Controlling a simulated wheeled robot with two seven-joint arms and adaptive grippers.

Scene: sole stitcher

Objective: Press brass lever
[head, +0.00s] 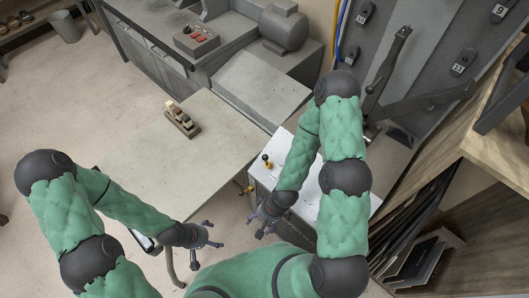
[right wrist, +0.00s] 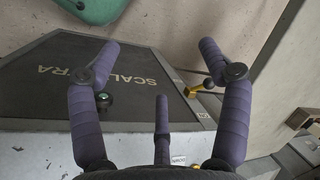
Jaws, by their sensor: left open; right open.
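A brass lever (head: 247,188) with a dark knob sticks out from the side of a pale cabinet (head: 262,178). In the right wrist view the brass lever (right wrist: 194,91) shows beyond my right gripper (right wrist: 160,58), near its right-hand finger. My right gripper (head: 259,222) is open and empty, in front of the cabinet and apart from the lever. My left gripper (head: 212,243) is open and empty, near the table's front corner. A small black-knobbed control (head: 267,159) with a brass-coloured base stands on the cabinet top.
A grey table (head: 190,165) carries a wooden hand plane (head: 182,119). A grey bench with a red-marked box (head: 197,40) stands behind. A dark panel lettered SCALTRA (right wrist: 75,85) faces the right wrist camera. Shelving (head: 455,185) stands at the right. Open floor (head: 85,110) lies at the left.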

